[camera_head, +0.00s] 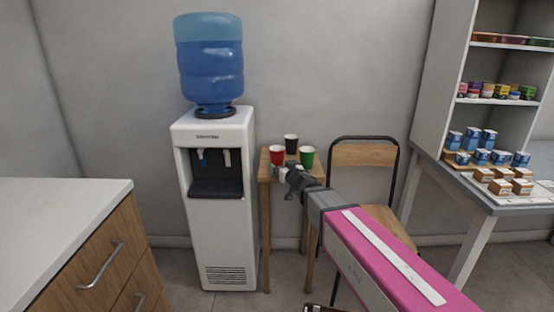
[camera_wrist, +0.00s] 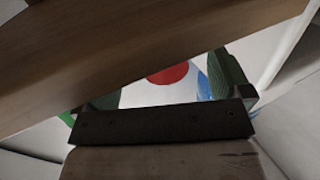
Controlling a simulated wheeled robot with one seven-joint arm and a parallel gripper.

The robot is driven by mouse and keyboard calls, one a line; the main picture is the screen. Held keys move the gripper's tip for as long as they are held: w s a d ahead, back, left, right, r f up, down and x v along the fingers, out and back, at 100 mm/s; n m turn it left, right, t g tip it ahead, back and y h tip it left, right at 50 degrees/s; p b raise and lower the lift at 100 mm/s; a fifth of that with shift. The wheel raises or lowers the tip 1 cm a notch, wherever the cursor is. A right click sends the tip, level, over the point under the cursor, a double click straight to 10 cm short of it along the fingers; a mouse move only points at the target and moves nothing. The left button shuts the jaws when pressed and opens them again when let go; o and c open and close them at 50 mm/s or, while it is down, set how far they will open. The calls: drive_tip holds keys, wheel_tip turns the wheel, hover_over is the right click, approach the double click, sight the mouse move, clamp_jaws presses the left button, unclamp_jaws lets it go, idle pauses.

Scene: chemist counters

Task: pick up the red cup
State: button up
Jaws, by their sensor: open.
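The red cup (camera_head: 277,154) stands upright on a small wooden table (camera_head: 265,172), at the left of a group of three cups. A black cup (camera_head: 291,143) is behind it and a green cup (camera_head: 307,157) is to its right. My gripper (camera_head: 281,173) is open at the table's front, just below the red cup in the picture and close to it. Its fingers partly hide the cup's base. In the wrist view, a round red patch (camera_wrist: 168,73) shows between the fingers; I cannot tell for sure that it is the cup.
A white water dispenser (camera_head: 222,240) with a blue bottle (camera_head: 210,70) stands close at the table's left. A chair (camera_head: 362,155) is to the right. Shelves and a counter with small boxes (camera_head: 485,156) are at far right. A white-topped drawer counter (camera_head: 60,215) is at left.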

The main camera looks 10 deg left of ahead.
sight(280, 161)
drive_tip(key=shift+x, duration=3)
drive_tip(key=shift+r, duration=0.25)
drive_tip(key=c, duration=1)
